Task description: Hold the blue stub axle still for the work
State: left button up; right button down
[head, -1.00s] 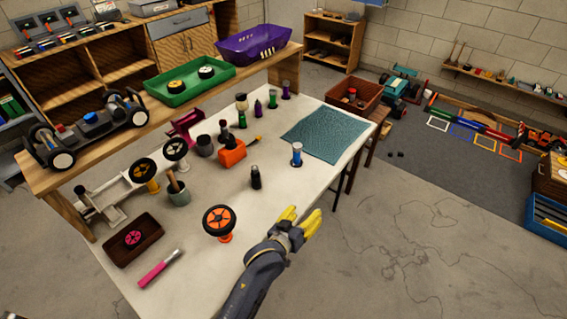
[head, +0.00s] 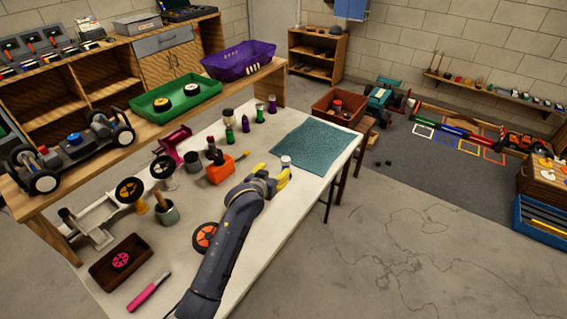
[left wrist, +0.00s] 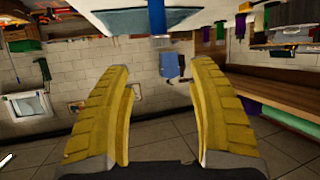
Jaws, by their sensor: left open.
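The blue stub axle stands upright on the white table; its pale cap (head: 286,161) shows just past my left gripper (head: 272,173) in the head view, and its lower part is hidden behind the fingers. In the left wrist view, which is upside down, the blue shaft of the stub axle (left wrist: 157,17) shows at the top middle, beyond the gap between the yellow fingertips. My left gripper (left wrist: 160,75) is open with nothing between its fingers. I cannot tell the exact distance from the fingertips to the axle. My right gripper is not in view.
A teal mat (head: 312,143) lies behind the axle. An orange wheel (head: 205,236) is partly hidden by my left arm. Green and purple upright parts (head: 259,112) stand farther back. The table's right edge is close.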

aim_at(284, 162)
pick_arm(q)
jog(key=x, duration=1.3)
jog(key=shift+w, duration=0.1)
jog(key=shift+c, duration=0.2)
jog(key=c, duration=1.2)
jog(key=shift+c, duration=0.2)
